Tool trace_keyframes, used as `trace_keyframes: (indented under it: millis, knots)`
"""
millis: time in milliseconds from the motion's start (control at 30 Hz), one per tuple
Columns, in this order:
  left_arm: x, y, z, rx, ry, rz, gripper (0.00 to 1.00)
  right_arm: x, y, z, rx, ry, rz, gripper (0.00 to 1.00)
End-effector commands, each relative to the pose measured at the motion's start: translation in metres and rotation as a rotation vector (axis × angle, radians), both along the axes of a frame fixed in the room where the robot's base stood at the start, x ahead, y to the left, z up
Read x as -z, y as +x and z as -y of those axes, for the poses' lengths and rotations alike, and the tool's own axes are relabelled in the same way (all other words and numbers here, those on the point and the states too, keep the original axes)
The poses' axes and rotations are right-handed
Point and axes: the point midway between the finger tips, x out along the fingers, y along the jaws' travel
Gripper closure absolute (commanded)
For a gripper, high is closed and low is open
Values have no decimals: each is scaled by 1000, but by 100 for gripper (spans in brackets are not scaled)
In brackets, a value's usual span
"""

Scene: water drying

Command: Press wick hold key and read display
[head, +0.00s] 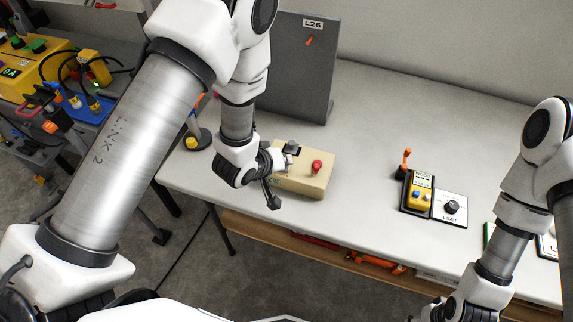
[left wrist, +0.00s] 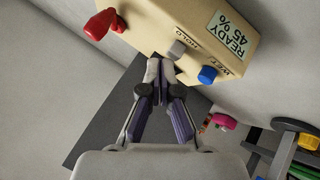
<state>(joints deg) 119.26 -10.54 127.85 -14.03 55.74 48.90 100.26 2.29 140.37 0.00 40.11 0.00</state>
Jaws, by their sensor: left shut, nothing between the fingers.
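A beige meter box (head: 305,182) sits on the table in the head view, beside my left gripper (head: 290,152). In the left wrist view the box (left wrist: 218,22) shows a display (left wrist: 230,35) reading "READY 45%". A pale grey key (left wrist: 177,49) sits by the word HOLD and a blue key (left wrist: 208,74) by the word WET. A red knob (left wrist: 103,24) sticks out of the box. My left gripper (left wrist: 160,64) is shut and empty, its tips close to the pale grey key; whether they touch I cannot tell. My right gripper's fingers are out of view.
A grey panel marked L26 (head: 301,75) stands behind the box. A yellow handheld meter (head: 420,193) and a white plate with a black dial (head: 451,207) lie to the right. Yellow equipment with cables (head: 32,68) stands at left. The table between box and handheld meter is clear.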

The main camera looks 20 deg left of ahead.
Motion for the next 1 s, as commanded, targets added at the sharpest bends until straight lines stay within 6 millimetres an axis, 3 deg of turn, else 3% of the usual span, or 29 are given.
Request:
trace_keyframes:
  millis: [767,1000]
  knots:
    - [7,0,0,0,0,0,100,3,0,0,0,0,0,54]
    - [-8,0,0,0,0,0,100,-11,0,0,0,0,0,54]
